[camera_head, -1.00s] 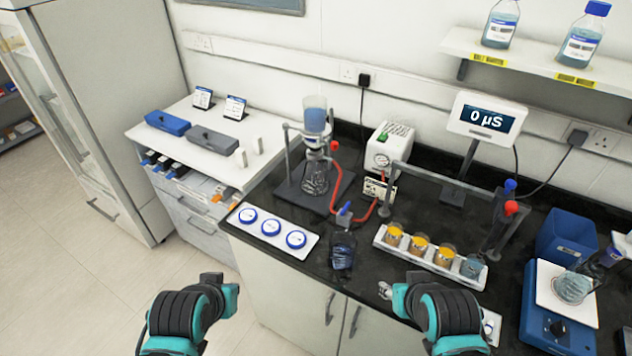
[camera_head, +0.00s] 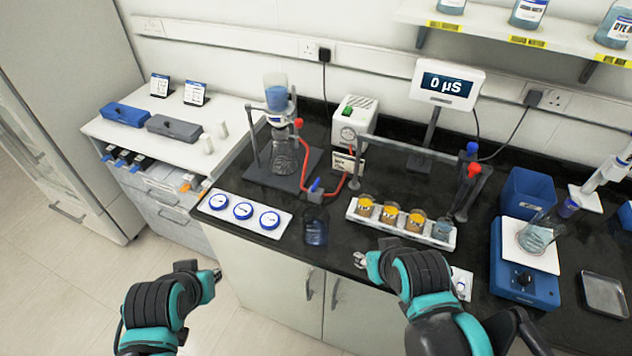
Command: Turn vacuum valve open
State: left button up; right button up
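The vacuum valve (camera_head: 316,195) has a blue handle and stands on the dark bench in the red tubing line. The handle is tilted, and I cannot tell its exact setting. Red tubing (camera_head: 306,172) links it with the filter flask (camera_head: 284,156) and the white vacuum pump (camera_head: 352,124). My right gripper (camera_head: 361,259) is at the bench's front edge, to the right of and nearer than the valve, apart from it. Its fingers are small and partly hidden. My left gripper (camera_head: 217,274) is in front of the cabinets, away from the valve, its fingers unclear.
A dark glass beaker (camera_head: 316,232) stands just in front of the valve. A white rack (camera_head: 447,241) with several jars is to its right, and a white tray (camera_head: 215,212) with blue-lidded dishes to its left.

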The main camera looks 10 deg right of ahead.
pick_arm(q)
jog(key=shift+o, duration=0.2)
jog(key=w+d+r+m+p, duration=0.1)
jog(key=w+d+r+p, duration=0.1)
jog(key=w+r, duration=0.3)
jog(key=shift+w+d+h, duration=0.25)
jog(key=shift+d+h, duration=0.05)
jog(key=shift+d, duration=0.25)
jog(key=w+d+r+m+g+p, duration=0.1)
jog(key=w+d+r+m+p, duration=0.2)
jog(key=w+d, duration=0.5)
jog(key=m+g+h+p, duration=0.2)
jog(key=p, duration=0.4)
send_near(317, 182)
jog(key=b+x, duration=0.1)
jog(key=x, duration=0.7)
jog(key=shift+b, duration=0.35)
jog(key=shift+r, duration=0.1)
grip_shut()
